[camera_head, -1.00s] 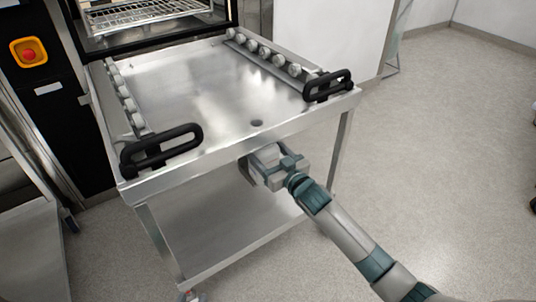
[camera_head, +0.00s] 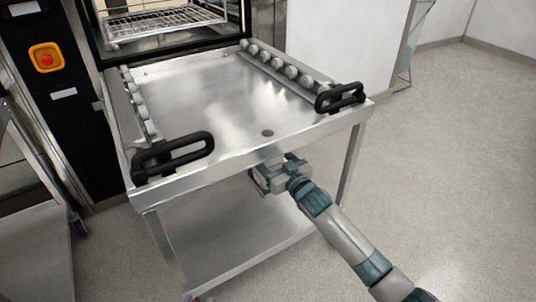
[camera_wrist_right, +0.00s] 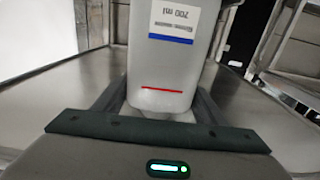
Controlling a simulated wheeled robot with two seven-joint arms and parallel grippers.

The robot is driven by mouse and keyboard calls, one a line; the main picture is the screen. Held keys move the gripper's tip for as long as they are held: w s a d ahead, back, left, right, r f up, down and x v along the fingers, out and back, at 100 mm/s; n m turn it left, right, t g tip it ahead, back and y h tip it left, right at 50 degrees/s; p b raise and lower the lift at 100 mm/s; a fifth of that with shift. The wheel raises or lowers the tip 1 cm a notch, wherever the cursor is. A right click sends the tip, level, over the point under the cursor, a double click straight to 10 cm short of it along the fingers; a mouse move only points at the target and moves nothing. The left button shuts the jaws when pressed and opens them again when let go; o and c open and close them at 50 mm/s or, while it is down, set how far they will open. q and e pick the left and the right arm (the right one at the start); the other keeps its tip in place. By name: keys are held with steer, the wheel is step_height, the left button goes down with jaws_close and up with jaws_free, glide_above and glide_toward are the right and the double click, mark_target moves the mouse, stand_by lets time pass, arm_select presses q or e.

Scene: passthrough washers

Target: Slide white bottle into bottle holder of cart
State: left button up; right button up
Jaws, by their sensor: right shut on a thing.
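The white bottle (camera_wrist_right: 165,75) is between the two fingers of my right gripper (camera_wrist_right: 158,104) in the right wrist view. The bottle cannot be made out clearly there, being hidden by the gripper and cart edge. I cannot clearly make out the bottle holder. My left gripper is not in view.
The cart top is empty, with roller rails along both sides and black handles (camera_head: 172,157) (camera_head: 340,97) at its front corners. Open floor (camera_head: 450,150) lies to the right.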

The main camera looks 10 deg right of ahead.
steer(key=shift+w, duration=0.15)
stand_by(0.3)
steer(key=shift+p, duration=0.85)
stand_by(0.8)
steer(key=shift+f, duration=0.65)
stand_by(0.4)
steer(key=o, duration=1.1)
steer(key=shift+o, duration=0.2)
